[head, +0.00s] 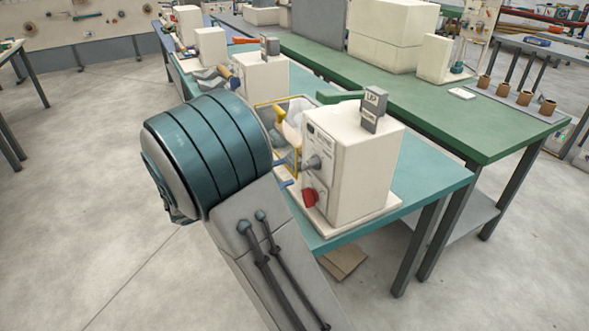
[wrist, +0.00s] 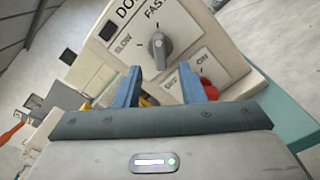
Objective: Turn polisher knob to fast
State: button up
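The polisher (head: 352,175) is a cream box on the front end of the teal table. Its grey speed knob (head: 313,162) is on the front face. In the wrist view the grey knob (wrist: 161,46) sits between the SLOW label on the left and the FAST label above it. The knob's exact setting is hard to read. My gripper (wrist: 161,71) has two blue fingers spread apart with nothing between them. The knob appears just beyond the fingertips, and no contact shows. In the head view my gripper (head: 292,170) is close to the front face, partly hidden by my arm.
A red switch (head: 309,197) is below the knob, and it shows beside the right finger in the wrist view (wrist: 208,86), near OFF and ON labels. Other cream machines stand farther along the teal table (head: 432,184).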

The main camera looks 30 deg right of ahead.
jog(key=a, duration=0.8)
jog(key=shift+s+a, duration=0.15)
jog(key=shift+a, duration=0.05)
jog(key=shift+d, duration=0.1)
jog(key=s+d+m+g+y+p, duration=0.35)
jog(key=s+d+y, duration=0.25)
jog(key=s+y, duration=0.4)
jog(key=s+a+r+m+t+y+p, duration=0.4)
jog(key=s+a+m+t+y, duration=0.1)
jog(key=s+m+y, duration=0.2)
jog(key=shift+s+a+r+t+y, duration=0.15)
jog(key=shift+s+r+t+y, duration=0.15)
jog(key=shift+s+y, duration=0.2)
jog(key=shift+f, duration=0.1)
